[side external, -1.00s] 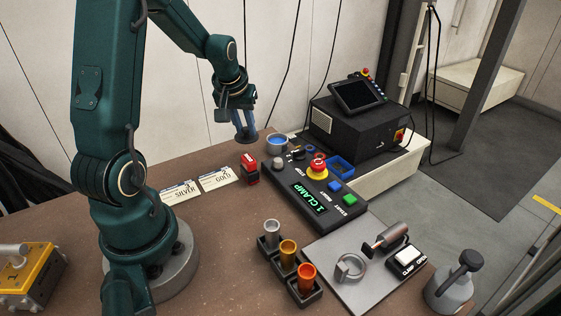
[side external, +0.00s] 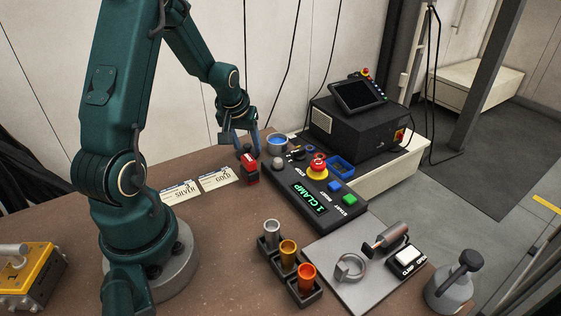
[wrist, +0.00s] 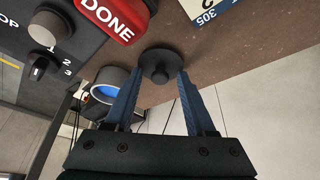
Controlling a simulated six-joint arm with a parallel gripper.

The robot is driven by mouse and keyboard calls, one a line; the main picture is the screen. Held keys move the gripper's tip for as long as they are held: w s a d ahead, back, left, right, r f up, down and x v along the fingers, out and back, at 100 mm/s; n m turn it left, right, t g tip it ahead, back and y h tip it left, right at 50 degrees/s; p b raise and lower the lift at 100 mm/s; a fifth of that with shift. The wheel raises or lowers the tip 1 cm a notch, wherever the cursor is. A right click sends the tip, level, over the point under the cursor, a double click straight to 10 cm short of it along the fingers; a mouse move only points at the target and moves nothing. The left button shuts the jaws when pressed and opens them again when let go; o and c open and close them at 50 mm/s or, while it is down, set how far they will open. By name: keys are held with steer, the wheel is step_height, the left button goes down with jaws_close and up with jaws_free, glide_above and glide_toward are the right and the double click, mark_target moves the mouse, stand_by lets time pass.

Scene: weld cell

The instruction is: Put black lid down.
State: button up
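The black lid (wrist: 159,58) is a round disc with a knob in the middle. In the wrist view it lies on the brown bench top, knob towards me. My gripper (wrist: 160,72) is open, with one blue finger on each side of the lid's knob and a gap between knob and fingers. In the side view my gripper (side external: 241,146) is low over the back of the bench, left of the blue-filled cup (side external: 277,143). The lid shows there only as a small dark shape (side external: 246,150) between the fingers, partly hidden.
A red DONE button block (side external: 249,168) stands close in front of my gripper. The CLAMP control panel (side external: 312,192) is to the right. SILVER and GOLD cards (side external: 217,179) lie to the left. A rack of cups (side external: 290,264) stands farther forward. Bare bench lies left of the rack.

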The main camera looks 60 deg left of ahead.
steer(key=shift+r, duration=0.1)
steer(key=shift+s+d+r, duration=0.1)
steer(key=shift+r, duration=0.55)
steer(key=v, duration=1)
steer(key=s+d+r+m+t+h, duration=0.1)
steer(key=s+d+m, duration=0.3)
steer(key=d, duration=0.6)
steer(key=s+d+r+m+t+h, duration=0.1)
steer(key=s+d+r+m+h, duration=0.1)
steer(key=d, duration=0.8)
steer(key=s+r+m, duration=0.1)
steer(key=s+m, duration=0.1)
steer(key=m, duration=0.1)
steer(key=shift+s, duration=0.35)
